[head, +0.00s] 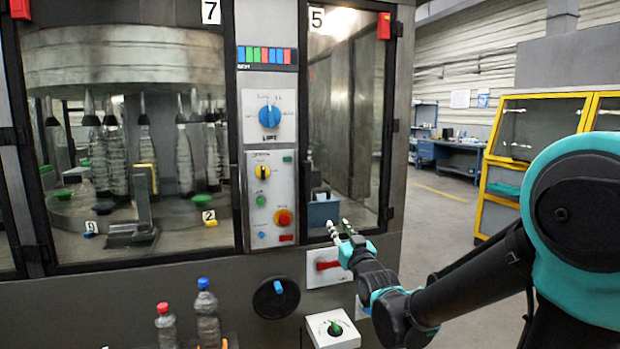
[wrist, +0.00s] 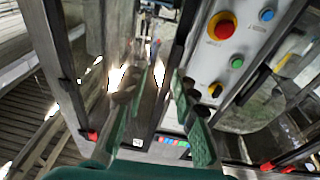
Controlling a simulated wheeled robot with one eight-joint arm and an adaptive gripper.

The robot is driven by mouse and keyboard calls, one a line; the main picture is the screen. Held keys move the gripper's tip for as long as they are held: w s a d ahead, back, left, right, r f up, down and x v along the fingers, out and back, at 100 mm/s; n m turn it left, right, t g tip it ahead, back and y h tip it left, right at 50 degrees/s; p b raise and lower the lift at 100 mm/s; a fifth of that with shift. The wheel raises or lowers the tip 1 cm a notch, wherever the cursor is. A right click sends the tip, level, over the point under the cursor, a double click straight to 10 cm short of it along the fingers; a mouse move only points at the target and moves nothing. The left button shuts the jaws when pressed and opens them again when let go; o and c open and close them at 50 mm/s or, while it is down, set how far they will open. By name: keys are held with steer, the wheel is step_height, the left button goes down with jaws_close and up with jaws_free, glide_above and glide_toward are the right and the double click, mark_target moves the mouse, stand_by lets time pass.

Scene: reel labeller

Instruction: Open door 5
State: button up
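Door 5 (head: 345,120) is a tall glass door in a dark frame at the right of the machine, and it looks closed. Its white number 5 label (head: 316,19) is at its top left, and a small white label shows low in the wrist view (wrist: 137,142). Dark hinge-like fittings (head: 392,126) sit on its right edge. My gripper (head: 340,228) is in front of the door's lower part, its two fingers apart with nothing between them. In the wrist view its green fingers (wrist: 165,78) point at the door area beside the control panel. I cannot tell whether they touch the door.
A control panel (head: 271,200) with knobs and buttons stands left of door 5. Door 7 (head: 125,130) is further left. Two bottles (head: 207,312) stand at the lower left. Open floor lies right.

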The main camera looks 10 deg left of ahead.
steer(key=a+r+t+y, duration=0.2)
steer(key=a+r, duration=0.2)
steer(key=r, duration=0.1)
glide_toward(308, 173)
steer(key=shift+n, duration=0.3)
steer(key=x, duration=0.8)
steer(key=shift+w, duration=0.15)
steer(key=shift+c, duration=0.4)
jaws_close()
